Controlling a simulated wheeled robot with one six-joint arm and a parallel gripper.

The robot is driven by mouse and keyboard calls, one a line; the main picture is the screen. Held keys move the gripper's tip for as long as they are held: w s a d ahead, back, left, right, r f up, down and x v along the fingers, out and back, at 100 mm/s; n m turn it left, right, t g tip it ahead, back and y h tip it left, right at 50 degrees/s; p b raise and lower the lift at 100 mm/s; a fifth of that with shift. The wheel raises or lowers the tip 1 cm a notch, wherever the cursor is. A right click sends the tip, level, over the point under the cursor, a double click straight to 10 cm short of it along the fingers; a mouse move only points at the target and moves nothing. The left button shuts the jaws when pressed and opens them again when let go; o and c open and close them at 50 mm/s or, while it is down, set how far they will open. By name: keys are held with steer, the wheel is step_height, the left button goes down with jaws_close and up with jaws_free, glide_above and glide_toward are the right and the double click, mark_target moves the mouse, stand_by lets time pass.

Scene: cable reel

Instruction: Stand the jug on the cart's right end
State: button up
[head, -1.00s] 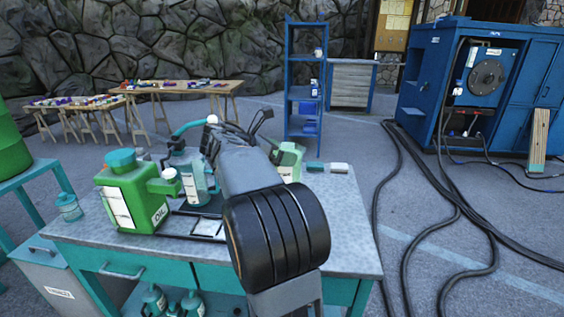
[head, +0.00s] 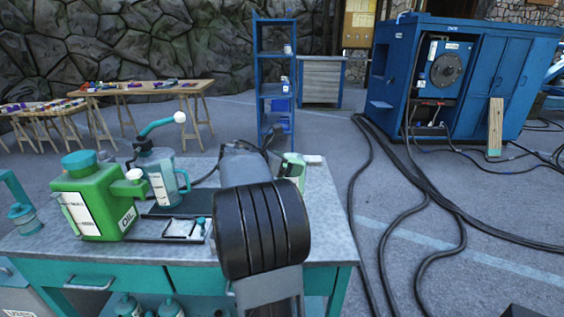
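The grey-topped cart (head: 329,222) with teal drawers fills the lower left of the head view. A clear teal jug with a side handle (head: 163,184) stands upright on its left half, behind the green oil can (head: 92,205). A pale green vessel (head: 295,171) shows beside my arm near the cart's right end. My arm hides its left part, so I cannot tell whether it is held or resting. My gripper (head: 269,139) is beyond the arm, above the cart's far edge. Only dark finger parts show, and its opening is hidden.
A black rail frame (head: 180,229) lies on the cart right of the oil can. A small white item (head: 314,160) lies at the far right corner. Black cables (head: 408,215) cross the ground on the right. A blue shelf (head: 273,90) stands behind.

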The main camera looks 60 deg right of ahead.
mark_target(300, 182)
steer(key=shift+d, duration=0.1)
steer(key=shift+s+d+f+b, duration=0.15)
steer(key=shift+f+b, duration=0.1)
steer(key=shift+f, duration=0.7)
steer(key=shift+s+d+f+b, duration=0.1)
steer(key=shift+f+b, duration=0.1)
steer(key=shift+f, duration=0.85)
steer(key=o, duration=1.7)
steer(key=shift+f, duration=0.15)
